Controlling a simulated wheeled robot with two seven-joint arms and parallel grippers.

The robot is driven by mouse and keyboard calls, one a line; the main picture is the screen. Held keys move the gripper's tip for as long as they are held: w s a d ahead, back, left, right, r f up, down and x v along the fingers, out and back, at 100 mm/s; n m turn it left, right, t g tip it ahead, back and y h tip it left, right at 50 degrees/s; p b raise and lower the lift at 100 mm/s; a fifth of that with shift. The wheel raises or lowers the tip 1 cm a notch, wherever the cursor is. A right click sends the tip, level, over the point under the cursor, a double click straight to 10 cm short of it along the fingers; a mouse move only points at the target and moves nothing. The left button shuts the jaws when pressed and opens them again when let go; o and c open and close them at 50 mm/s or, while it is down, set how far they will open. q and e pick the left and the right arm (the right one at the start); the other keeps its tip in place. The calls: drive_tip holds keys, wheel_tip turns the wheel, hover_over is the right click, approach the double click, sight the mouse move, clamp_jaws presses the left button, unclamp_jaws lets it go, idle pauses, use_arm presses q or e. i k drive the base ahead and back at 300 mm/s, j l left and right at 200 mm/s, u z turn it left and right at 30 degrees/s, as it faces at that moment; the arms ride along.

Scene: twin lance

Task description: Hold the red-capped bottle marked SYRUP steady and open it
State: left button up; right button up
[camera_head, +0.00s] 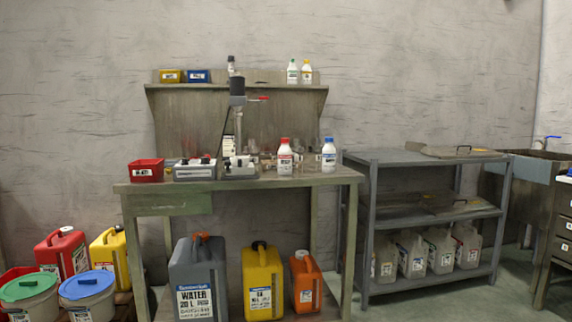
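A white bottle with a red cap and a red label (285,157) stands upright on the workbench (325,178), right of its middle. Its label is too small to read, so I cannot confirm SYRUP. The cap is on the bottle. A similar white bottle with a blue cap (329,155) stands to its right, a short gap away. Neither of my grippers shows in the head view.
A red bin (146,170) and grey instruments (195,169) stand on the bench's left. Glassware is behind the bottles. A shelf (240,86) hangs above. Canisters (262,283) stand below. A grey rack (372,210) adjoins on the right. The bench's front right edge looks clear.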

sight(284, 151)
drive_tip(key=i+j+u, duration=0.15)
drive_tip(key=i+j, duration=0.35)
drive_tip(key=i+j+u, duration=0.2)
drive_tip(key=i+j, duration=0.25)
drive_tip(key=i, duration=0.15)
drive_tip(key=i+j+u, duration=0.15)
drive_tip(key=i+j, duration=0.2)
drive_tip(key=i, duration=0.25)
